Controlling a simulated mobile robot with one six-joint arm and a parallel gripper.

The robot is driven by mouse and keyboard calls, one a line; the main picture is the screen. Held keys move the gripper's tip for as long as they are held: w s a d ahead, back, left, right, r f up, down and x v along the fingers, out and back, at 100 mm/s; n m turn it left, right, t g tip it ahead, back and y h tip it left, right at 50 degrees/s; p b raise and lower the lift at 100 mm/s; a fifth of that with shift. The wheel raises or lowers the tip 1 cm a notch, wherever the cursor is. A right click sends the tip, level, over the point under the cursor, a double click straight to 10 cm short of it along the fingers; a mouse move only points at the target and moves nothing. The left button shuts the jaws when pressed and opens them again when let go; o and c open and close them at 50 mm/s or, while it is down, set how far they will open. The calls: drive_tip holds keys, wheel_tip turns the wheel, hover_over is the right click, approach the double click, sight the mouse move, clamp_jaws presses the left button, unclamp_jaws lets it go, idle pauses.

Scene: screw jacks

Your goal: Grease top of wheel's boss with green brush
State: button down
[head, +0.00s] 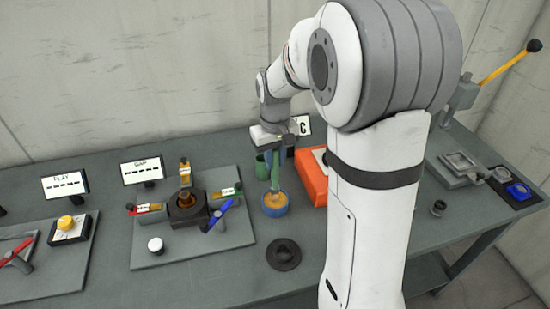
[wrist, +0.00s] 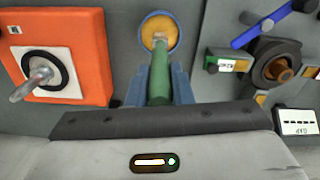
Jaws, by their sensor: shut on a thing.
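My gripper (head: 275,158) is shut on the green brush (head: 275,177) and holds it upright, bristles down, over the blue grease pot (head: 275,211). In the wrist view the green brush (wrist: 160,84) stands between the blue fingers of my gripper (wrist: 159,68). Its tip meets the yellow grease in the pot (wrist: 174,22); I cannot tell how deep it reaches. The dark wheel (head: 284,262) with its raised central boss lies flat on the bench, in front of the pot and slightly right. The wheel is not in the wrist view.
An orange block (head: 312,182) stands right of the pot, partly behind my arm. Bare bench surrounds the wheel.

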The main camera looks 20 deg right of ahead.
drive_tip(key=shift+r+p, duration=2.45)
drive_tip(key=shift+r, duration=1.05)
drive_tip(key=shift+f, duration=0.1)
